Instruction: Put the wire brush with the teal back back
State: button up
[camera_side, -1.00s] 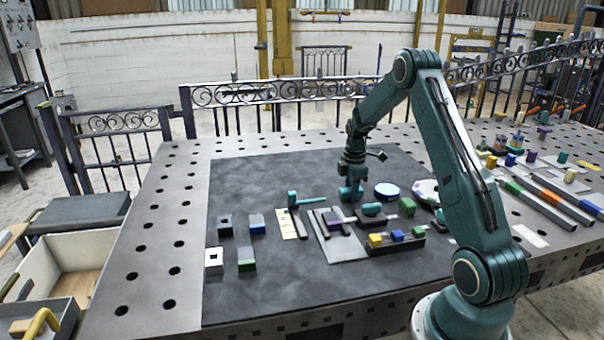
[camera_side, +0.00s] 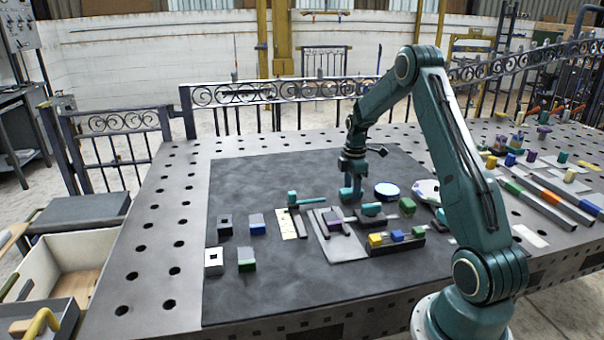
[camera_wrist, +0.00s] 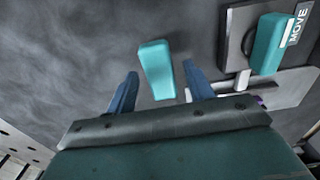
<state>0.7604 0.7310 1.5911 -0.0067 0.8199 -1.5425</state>
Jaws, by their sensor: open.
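A teal block (camera_wrist: 156,69), which looks like the back of the wire brush, lies between my two blue fingers in the wrist view; no bristles show. My gripper (camera_wrist: 160,88) is open around it, with a gap to each finger. In the side view my gripper (camera_side: 350,193) is low over the dark mat and largely hides what is under it. A second teal block (camera_wrist: 268,43) sits on a grey plate marked MOVE, right of my gripper. It also shows in the side view (camera_side: 372,209). I cannot tell for certain which teal block is the brush.
A grey plate (camera_side: 350,248) bears a purple block (camera_side: 332,222). A teal-headed tool (camera_side: 292,199) lies to its left. The mat's far left is clear.

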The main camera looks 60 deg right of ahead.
aim_at(350, 190)
notch_tip(350, 190, up, 11)
jog(key=shift+f, duration=0.2)
dwell(0.3)
dwell(0.4)
jog(key=s+a+r+m+t, duration=0.1)
jog(key=a+r, duration=0.3)
jog(key=a, duration=0.3)
jog(key=s+a+r+m+t+h, duration=0.1)
jog(key=s+a+r+m, duration=0.1)
jog(key=a+r, duration=0.4)
jog(key=s+a+r+m+t, duration=0.1)
jog(key=a+r, duration=0.2)
jog(key=a, duration=0.6)
jog(key=s+a+f+m+t+y, duration=0.1)
jog(key=s+a+m, duration=0.4)
jog(key=s+a, duration=0.8)
jog(key=s+t, duration=0.1)
jog(key=s, duration=0.1)
jog(key=shift+s+a+f+t, duration=0.15)
jog(key=shift+s+a+t, duration=0.05)
jog(key=shift+s+t, duration=0.1)
